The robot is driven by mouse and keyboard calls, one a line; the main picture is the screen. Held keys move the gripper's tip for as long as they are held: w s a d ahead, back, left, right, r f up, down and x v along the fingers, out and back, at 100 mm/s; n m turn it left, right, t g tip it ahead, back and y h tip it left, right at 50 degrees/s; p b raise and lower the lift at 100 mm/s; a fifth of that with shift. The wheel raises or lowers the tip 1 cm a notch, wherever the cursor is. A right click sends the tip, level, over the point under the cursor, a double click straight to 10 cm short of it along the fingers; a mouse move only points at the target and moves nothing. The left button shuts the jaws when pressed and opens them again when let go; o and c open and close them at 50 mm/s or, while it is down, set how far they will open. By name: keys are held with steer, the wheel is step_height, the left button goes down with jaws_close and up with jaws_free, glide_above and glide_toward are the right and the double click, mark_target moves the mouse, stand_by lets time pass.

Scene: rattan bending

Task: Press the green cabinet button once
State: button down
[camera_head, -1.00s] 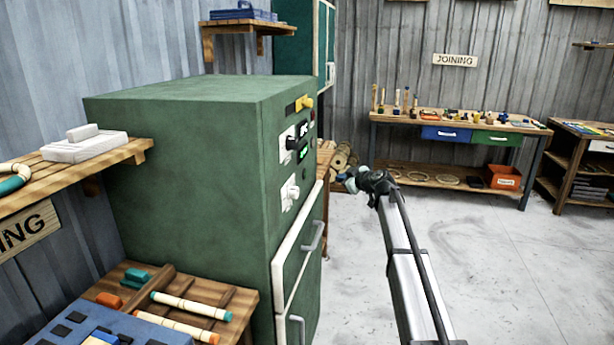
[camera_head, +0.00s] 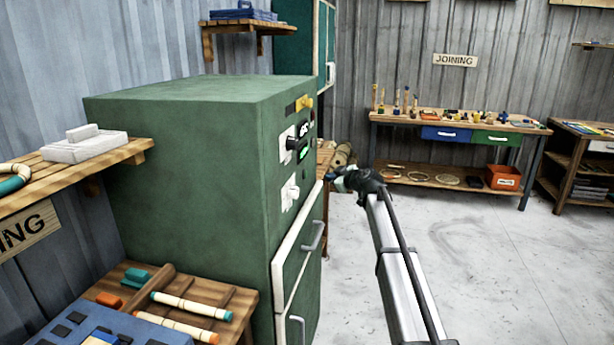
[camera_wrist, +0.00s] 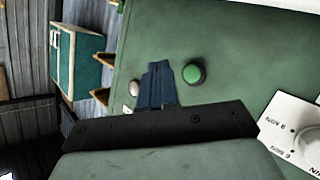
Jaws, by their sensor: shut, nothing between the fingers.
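The green button (camera_wrist: 193,74) is round and sits on the green panel of the cabinet in the wrist view. I cannot pick it out in the head view. The green cabinet (camera_head: 185,165) stands at left centre in the head view, its front seen at a steep angle. My gripper (camera_wrist: 158,66) is shut and empty, its dark blue fingers just left of the green button in the wrist view; I cannot tell whether they touch the panel. In the head view my gripper (camera_head: 332,178) is in front of the cabinet's front, to its right.
A pale round knob (camera_wrist: 134,88) lies left of the fingers in the wrist view, and a white dial plate (camera_wrist: 292,128) to the right. Door handles (camera_head: 313,236) stick out low on the cabinet front. The floor (camera_head: 480,270) to the right is clear.

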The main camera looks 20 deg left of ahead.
steer(key=shift+a, duration=2.55)
steer(key=shift+a, duration=0.2)
steer(key=shift+a, duration=0.25)
steer(key=shift+a, duration=0.4)
stand_by(0.8)
steer(key=shift+d, duration=0.85)
steer(key=shift+d, duration=0.1)
steer(key=shift+d, duration=2.4)
